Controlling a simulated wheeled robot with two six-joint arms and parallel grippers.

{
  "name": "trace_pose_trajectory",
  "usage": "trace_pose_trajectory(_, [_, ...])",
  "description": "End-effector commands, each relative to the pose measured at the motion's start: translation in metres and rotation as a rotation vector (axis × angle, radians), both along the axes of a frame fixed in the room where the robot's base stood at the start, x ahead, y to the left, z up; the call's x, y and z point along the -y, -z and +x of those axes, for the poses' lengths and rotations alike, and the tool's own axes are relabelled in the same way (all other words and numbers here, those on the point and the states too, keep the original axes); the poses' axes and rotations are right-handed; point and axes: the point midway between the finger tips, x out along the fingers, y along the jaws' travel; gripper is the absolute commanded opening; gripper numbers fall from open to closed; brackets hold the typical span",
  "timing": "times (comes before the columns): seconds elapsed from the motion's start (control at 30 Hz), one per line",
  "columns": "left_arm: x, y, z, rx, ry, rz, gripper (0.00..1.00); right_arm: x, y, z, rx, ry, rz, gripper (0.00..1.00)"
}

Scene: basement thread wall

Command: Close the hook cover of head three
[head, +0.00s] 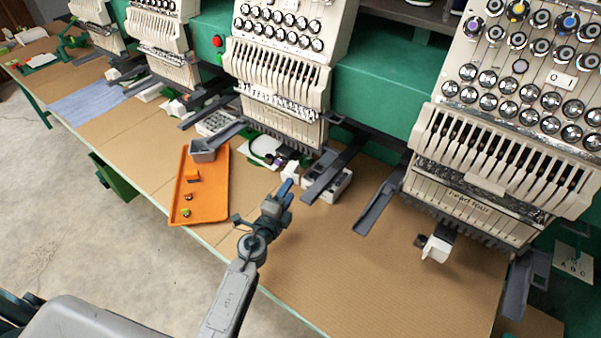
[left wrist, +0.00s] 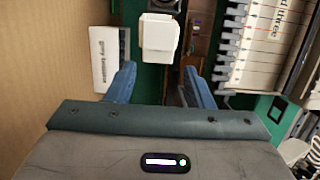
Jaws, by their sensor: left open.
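Head three (head: 280,75) is the cream embroidery head at the centre of the head view; its name strip (left wrist: 268,35) shows at the right of the left wrist view. Its white hook cover (head: 291,172) sticks out low under the head, beside the dark hook. In the left wrist view the cover (left wrist: 160,38) is a white block ahead, between the finger lines and apart from both fingers. My left gripper (head: 286,188) is open and empty, just in front of the cover; its blue fingers (left wrist: 160,85) are spread. My right gripper is out of view.
A white bobbin box (head: 330,187) stands close right of my left gripper. Grey arms jut out beside the heads. An orange tray (head: 208,205) with small items and a grey bin (head: 202,151) lie left. Head four (head: 480,190) stands right. The front tabletop is clear.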

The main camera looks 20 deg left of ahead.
Motion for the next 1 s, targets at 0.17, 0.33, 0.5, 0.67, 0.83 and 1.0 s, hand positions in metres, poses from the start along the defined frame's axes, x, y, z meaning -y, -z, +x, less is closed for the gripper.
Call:
trace_pose_trajectory(0.17, [0.005,-0.001,0.037,0.003,0.0,-0.002,0.47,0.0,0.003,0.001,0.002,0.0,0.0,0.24])
trace_pose_trajectory(0.33, [0.008,0.0,0.061,0.002,0.0,-0.001,0.47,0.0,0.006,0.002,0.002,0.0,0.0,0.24])
trace_pose_trajectory(0.5, [0.01,0.0,0.073,0.001,0.0,-0.002,0.47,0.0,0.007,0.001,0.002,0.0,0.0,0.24])
trace_pose_trajectory(0.67, [0.01,-0.001,0.075,0.001,0.0,-0.002,0.47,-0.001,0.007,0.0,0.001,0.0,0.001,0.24])
trace_pose_trajectory(0.83, [0.01,-0.001,0.075,0.001,0.0,-0.002,0.43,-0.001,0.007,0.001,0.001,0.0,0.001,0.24])
trace_pose_trajectory(1.0, [0.01,-0.001,0.075,0.001,0.0,-0.002,0.1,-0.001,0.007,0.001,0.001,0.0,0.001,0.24])
